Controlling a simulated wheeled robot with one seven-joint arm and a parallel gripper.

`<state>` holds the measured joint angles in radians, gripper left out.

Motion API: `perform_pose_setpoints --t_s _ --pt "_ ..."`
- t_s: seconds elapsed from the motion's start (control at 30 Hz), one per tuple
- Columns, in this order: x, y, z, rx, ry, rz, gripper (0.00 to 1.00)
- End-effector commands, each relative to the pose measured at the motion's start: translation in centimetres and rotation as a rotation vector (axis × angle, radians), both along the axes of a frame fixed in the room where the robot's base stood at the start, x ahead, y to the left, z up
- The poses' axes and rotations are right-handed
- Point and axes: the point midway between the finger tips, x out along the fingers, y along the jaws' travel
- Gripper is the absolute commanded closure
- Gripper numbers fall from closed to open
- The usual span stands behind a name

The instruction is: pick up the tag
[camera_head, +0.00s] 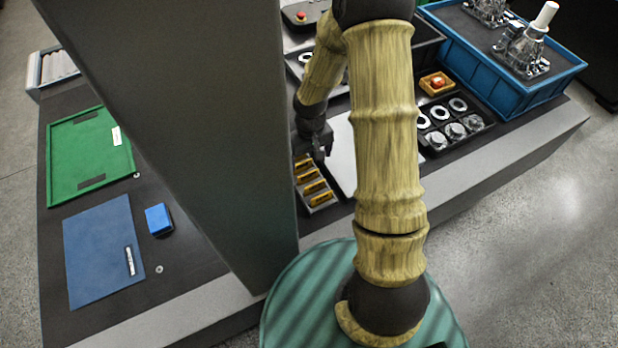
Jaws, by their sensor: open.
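A small white tag-like piece (116,136) lies at the right side of the green tray (62,120) on the left part of the bench. A grey-white strip (129,261) lies on the blue mat (95,235) below it. I cannot tell for sure which thing is the tag. My gripper (320,155) is small in view, open, pointing down above the upper end of a grey tray holding several yellow pieces (314,187). I see nothing between its fingers, and its height over the tray is unclear. It is well apart from the green tray and blue mat.
A grey column hides the middle of the bench. A blue block (158,219) sits beside the mat. A white plate (342,150) lies right of the gripper, partly behind my arm. A black tray of rings (465,143) and a large blue crate (520,98) stand at right.

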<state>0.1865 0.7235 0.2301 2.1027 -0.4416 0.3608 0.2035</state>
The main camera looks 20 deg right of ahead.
Motion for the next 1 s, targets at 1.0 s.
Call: perform_pose_setpoints --t_s 1.0 --pt "0.2 0.2 -8.3 -0.001 0.003 -0.004 0.11"
